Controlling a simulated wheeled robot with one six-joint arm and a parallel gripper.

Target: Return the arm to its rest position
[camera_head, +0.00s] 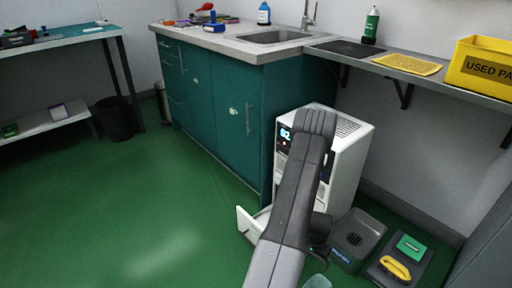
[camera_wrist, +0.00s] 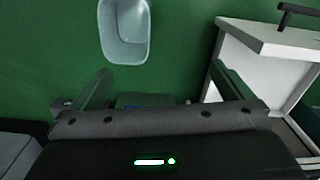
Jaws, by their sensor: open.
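My arm (camera_head: 290,205) reaches up from the bottom of the head view, in front of a white machine. In the wrist view my gripper (camera_wrist: 160,85) has its two fingers wide apart, over the green floor. No object is clearly held between them. A dark shape with a blue mark shows low between the fingers, and I cannot tell what it is. In the head view the gripper is not clearly visible near the arm's lower end.
The white machine (camera_head: 349,150) has a pulled-out drawer (camera_head: 247,224), low beside my arm. A clear tub (camera_wrist: 124,32) is on the floor. Dark boxes (camera_head: 358,236) stand right. A teal cabinet (camera_head: 215,110) and a shelf (camera_head: 418,76) stand behind. Floor at left (camera_head: 120,215) is free.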

